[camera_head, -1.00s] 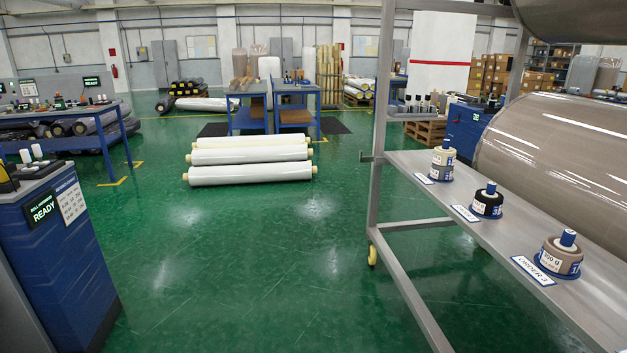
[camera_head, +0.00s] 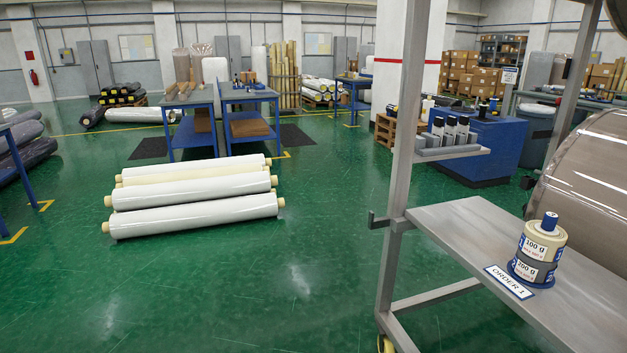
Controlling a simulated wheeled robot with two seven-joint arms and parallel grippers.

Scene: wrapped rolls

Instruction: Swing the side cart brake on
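A grey metal cart (camera_head: 450,226) with a shelf and upright posts stands at the right, cut off by the frame edge. A yellow caster part (camera_head: 386,345) shows at the foot of its near-left post, mostly cut off by the bottom edge. A small dark hook-like bracket (camera_head: 377,221) sticks out to the left from the post at shelf height. I cannot tell whether it is a brake lever or how a brake is set. Neither of my grippers is in view.
A stack of labelled weights (camera_head: 540,249) stands on the shelf by an ORDER 1 card (camera_head: 509,282). A large brown wrapped roll (camera_head: 585,190) is at the right. White rolls (camera_head: 195,198) lie on the floor to the left. Green floor (camera_head: 270,290) between is clear.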

